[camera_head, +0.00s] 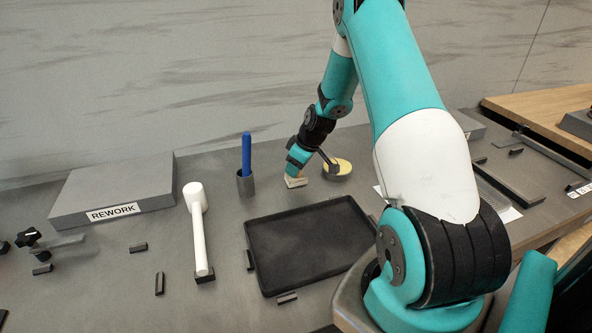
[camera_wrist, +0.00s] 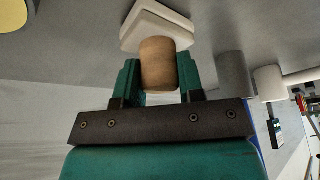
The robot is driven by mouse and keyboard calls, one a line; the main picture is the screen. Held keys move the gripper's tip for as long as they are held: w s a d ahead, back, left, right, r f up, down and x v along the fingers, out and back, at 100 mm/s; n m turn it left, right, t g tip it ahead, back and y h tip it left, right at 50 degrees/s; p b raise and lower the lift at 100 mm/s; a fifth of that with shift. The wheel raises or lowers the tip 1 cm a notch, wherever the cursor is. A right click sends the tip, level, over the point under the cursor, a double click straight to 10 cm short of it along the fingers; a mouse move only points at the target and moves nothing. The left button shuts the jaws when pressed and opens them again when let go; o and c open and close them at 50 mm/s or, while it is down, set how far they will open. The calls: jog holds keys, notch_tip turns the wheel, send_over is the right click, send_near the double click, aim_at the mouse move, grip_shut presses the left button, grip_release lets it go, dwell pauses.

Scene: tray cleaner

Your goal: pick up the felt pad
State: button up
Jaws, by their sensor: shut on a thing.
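The felt pad (camera_wrist: 158,27) is a pale, off-white block with a round wooden handle (camera_wrist: 158,64). In the wrist view my gripper (camera_wrist: 160,80) is shut with its two teal fingers on either side of that handle. In the head view the felt pad (camera_head: 296,182) shows as a small pale block under my gripper (camera_head: 297,168), behind the black tray. I cannot tell whether the pad touches the table or is just above it.
A yellow round pad (camera_head: 339,166) in a dark holder stands just right of my gripper. A blue marker (camera_head: 246,150) in a grey cup stands to the left. A white mallet (camera_head: 198,225), an empty black tray (camera_head: 310,243) and a grey REWORK block (camera_head: 115,190) are nearby.

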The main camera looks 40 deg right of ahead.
notch_tip(320, 180, up, 20)
jog(key=b, duration=0.2)
jog(key=shift+b, duration=0.3)
jog(key=shift+f, duration=0.1)
jog(key=shift+o, duration=1.3)
jog(key=shift+c, duration=0.7)
